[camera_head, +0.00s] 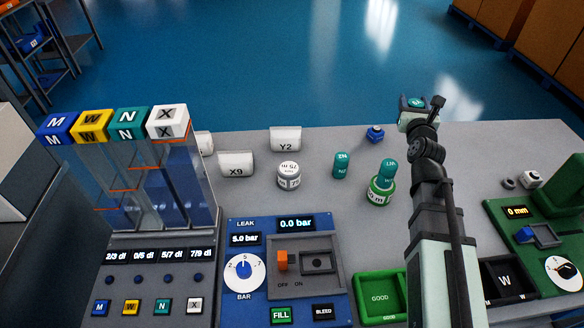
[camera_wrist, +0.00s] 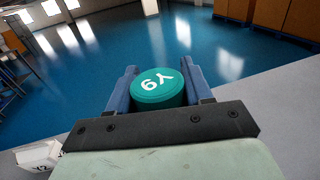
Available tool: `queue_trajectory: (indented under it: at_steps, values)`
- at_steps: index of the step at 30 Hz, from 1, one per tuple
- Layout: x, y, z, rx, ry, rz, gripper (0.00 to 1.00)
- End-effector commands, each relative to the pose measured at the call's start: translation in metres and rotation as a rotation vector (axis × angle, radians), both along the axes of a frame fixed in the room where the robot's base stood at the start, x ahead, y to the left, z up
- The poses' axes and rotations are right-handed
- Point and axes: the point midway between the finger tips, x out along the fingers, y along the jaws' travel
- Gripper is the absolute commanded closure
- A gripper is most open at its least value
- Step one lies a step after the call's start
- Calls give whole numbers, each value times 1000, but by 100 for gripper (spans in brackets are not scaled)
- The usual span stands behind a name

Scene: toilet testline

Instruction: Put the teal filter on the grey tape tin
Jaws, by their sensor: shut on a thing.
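My gripper (camera_head: 417,103) is at the far edge of the table, its blue fingers shut on a teal filter (camera_wrist: 158,88). The filter's round end with white lettering faces the wrist camera; it also shows between the fingers in the head view (camera_head: 415,102). The grey tape tin (camera_head: 289,181), with a pale top and "75" lettering, stands on the table left of and nearer than my gripper. Nothing is on its top. Another teal filter (camera_head: 342,165) stands upright on the table right of this tin. A third teal filter (camera_head: 387,172) stands on a green tin (camera_head: 380,196).
A small blue part (camera_head: 375,134) stands near the far table edge. White blocks marked Y2 (camera_head: 285,139) and X9 (camera_head: 236,164) are left and behind the grey tin. A leak-test panel (camera_head: 280,235) and green GOOD tray (camera_head: 380,278) lie nearer.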

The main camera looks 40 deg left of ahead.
Motion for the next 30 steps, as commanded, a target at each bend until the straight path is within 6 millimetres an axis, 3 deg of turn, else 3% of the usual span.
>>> queue_trajectory:
  at_steps: [1, 3, 9, 30]
  values:
    - [-9, 18, -3, 1, 2, 29, 82]
    - [-19, 36, -6, 2, 3, 59, 82]
    - [-45, 76, -16, -2, 7, 132, 82]
    - [-133, 180, -47, -5, 7, 403, 82]
